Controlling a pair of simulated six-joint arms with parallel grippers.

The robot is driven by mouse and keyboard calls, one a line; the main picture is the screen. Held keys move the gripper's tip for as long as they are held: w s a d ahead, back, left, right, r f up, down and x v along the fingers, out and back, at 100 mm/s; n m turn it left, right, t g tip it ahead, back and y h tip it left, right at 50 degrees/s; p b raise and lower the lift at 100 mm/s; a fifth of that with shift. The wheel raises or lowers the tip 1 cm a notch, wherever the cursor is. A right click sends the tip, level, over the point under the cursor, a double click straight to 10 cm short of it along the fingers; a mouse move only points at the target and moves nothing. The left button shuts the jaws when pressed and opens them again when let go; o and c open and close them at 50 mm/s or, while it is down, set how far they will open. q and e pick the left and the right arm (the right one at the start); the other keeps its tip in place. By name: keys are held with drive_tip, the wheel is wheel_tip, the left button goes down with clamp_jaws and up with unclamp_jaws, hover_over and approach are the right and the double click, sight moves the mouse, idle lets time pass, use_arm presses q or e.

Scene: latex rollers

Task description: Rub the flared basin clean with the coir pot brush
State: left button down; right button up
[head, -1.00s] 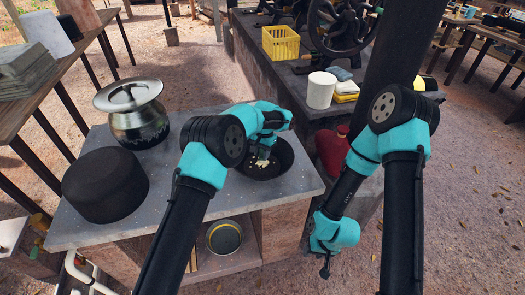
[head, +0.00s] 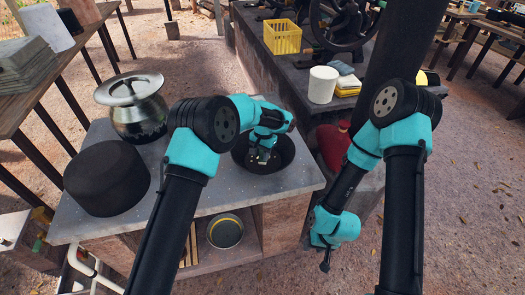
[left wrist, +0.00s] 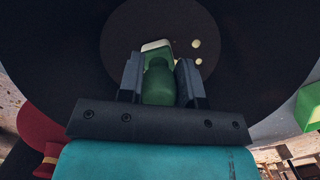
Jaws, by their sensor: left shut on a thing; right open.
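The flared basin (head: 284,158) is dark and round and stands near the right edge of the grey counter. My left gripper (head: 262,157) reaches down into it from above. In the left wrist view it is shut on the green body of the coir pot brush (left wrist: 160,82), which has a pale edge at its far end. The brush is over the basin floor (left wrist: 125,35); its bristles are hidden, so contact cannot be told. A few small pale spots (left wrist: 196,43) lie beside the brush. My right gripper (head: 326,262) is open and empty, low beside the counter.
On the counter (head: 205,195) stand a shiny metal pot (head: 140,115) and a black round block (head: 106,178), left of the basin. A tin (head: 225,231) sits on the shelf below. A red object (head: 333,145) stands right of the basin.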

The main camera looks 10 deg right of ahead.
use_arm(q)
drive_tip(key=shift+s+a+f, duration=0.1)
drive_tip(key=shift+s+a, duration=0.05)
drive_tip(key=shift+s, duration=0.3)
drive_tip(key=shift+w, duration=0.1)
drive_tip(key=shift+w+a+r, duration=0.15)
drive_tip(key=shift+a+r, duration=0.05)
drive_tip(key=shift+a, duration=0.2)
drive_tip(key=shift+w+d+f, duration=0.1)
drive_tip(key=shift+w+d, duration=0.1)
drive_tip(key=shift+w, duration=0.55)
drive_tip(key=shift+w+d+f, duration=0.1)
drive_tip(key=shift+w+d, duration=0.05)
drive_tip(key=shift+w, duration=0.6)
drive_tip(key=shift+w, duration=0.1)
